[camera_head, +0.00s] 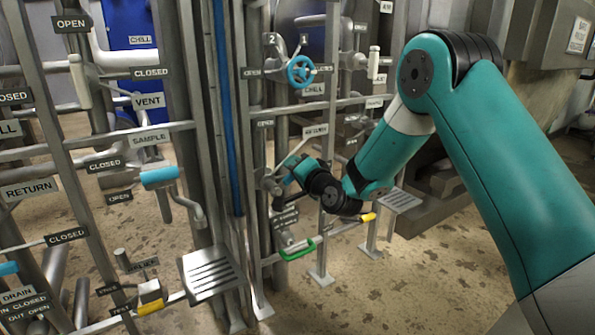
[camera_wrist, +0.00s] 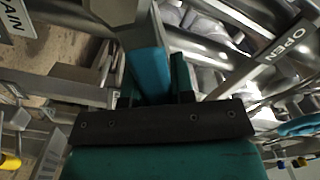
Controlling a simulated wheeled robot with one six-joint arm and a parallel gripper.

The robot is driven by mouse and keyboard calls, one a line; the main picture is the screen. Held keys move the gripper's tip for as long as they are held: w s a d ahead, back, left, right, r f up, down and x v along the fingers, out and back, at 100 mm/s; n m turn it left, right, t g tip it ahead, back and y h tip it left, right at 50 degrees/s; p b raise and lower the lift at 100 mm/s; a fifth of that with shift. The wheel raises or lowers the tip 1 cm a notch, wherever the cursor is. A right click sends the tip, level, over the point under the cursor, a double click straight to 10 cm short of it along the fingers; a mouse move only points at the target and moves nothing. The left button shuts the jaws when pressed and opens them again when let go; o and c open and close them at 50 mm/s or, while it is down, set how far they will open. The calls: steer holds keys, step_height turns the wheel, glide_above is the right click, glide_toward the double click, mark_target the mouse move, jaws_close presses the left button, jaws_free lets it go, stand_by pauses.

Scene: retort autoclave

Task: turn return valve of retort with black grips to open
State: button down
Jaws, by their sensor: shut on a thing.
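My gripper (camera_head: 288,166) reaches to the pipe rack in the middle of the head view, left of and below a partly hidden RETURN sign (camera_head: 316,130). In the wrist view, its two fingers (camera_wrist: 155,80) stand on either side of a blue lever handle (camera_wrist: 149,66) and are shut on it. The handle runs from a grey valve body (camera_wrist: 115,10) at the top. My wrist hides most of this valve in the head view. An OPEN sign (camera_wrist: 291,42) shows at the right of the wrist view. I cannot make out the black grips.
A blue handwheel (camera_head: 301,72) is above my gripper. A green handle (camera_head: 298,250) and a yellow-ended lever (camera_head: 368,217) are below. Another rack with its own RETURN sign (camera_head: 28,188) and a blue lever (camera_head: 160,177) stands left. Uprights and pipes crowd my wrist.

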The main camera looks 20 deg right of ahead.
mark_target(264, 154)
steer(key=n, duration=0.1)
steer(key=a+r+n, duration=0.1)
steer(key=r+n+p, duration=0.1)
steer(key=n, duration=0.1)
steer(key=shift+s+a, duration=0.2)
steer(key=shift+a, duration=0.1)
steer(key=n, duration=0.1)
steer(key=a+r+n+p, duration=0.1)
steer(key=shift+s+a+n, duration=0.2)
steer(key=shift+n, duration=0.1)
steer(key=n, duration=0.1)
steer(key=a+n, duration=0.1)
steer(key=a+n+p, duration=0.1)
steer(key=shift+s+r, duration=0.25)
steer(key=shift+r, duration=0.1)
steer(key=shift+s+a+n+p, duration=0.25)
steer(key=shift+a+n, duration=0.4)
steer(key=shift+n, duration=0.55)
steer(key=c, duration=1)
jaws_free()
steer(key=shift+o, duration=0.2)
steer(key=shift+s, duration=0.1)
